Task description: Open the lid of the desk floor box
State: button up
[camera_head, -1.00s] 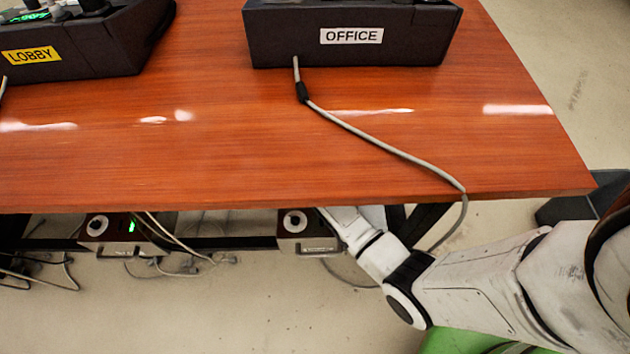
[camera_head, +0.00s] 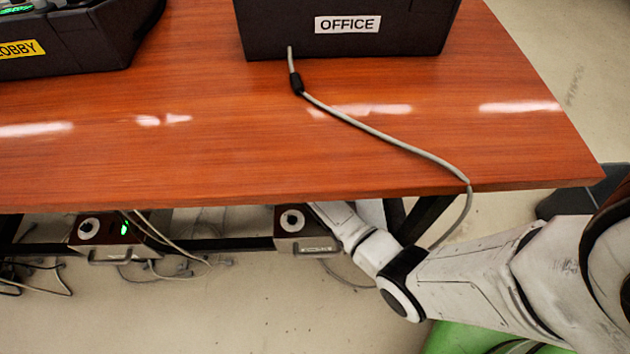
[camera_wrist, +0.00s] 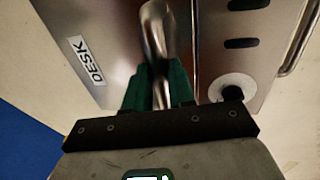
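The desk floor box (camera_wrist: 115,30) is a grey metal box with a white "DESK" label, seen close in the wrist view. A bent metal bar handle (camera_wrist: 154,30) stands out from its face. The green fingers of my gripper (camera_wrist: 160,88) lie on either side of this handle and appear closed on it. The lid looks flat; I see no open gap. In the head view my arm reaches under the table beside the right floor box (camera_head: 300,244), whose label is not readable. My gripper is hidden there.
The wooden table (camera_head: 200,165) stands over the floor boxes. The office phone's box (camera_head: 400,35) has a grey cable (camera_head: 400,144) hanging over the front edge near my arm. Another floor box (camera_head: 100,245) and loose cables lie left.

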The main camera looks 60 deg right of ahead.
grip_shut()
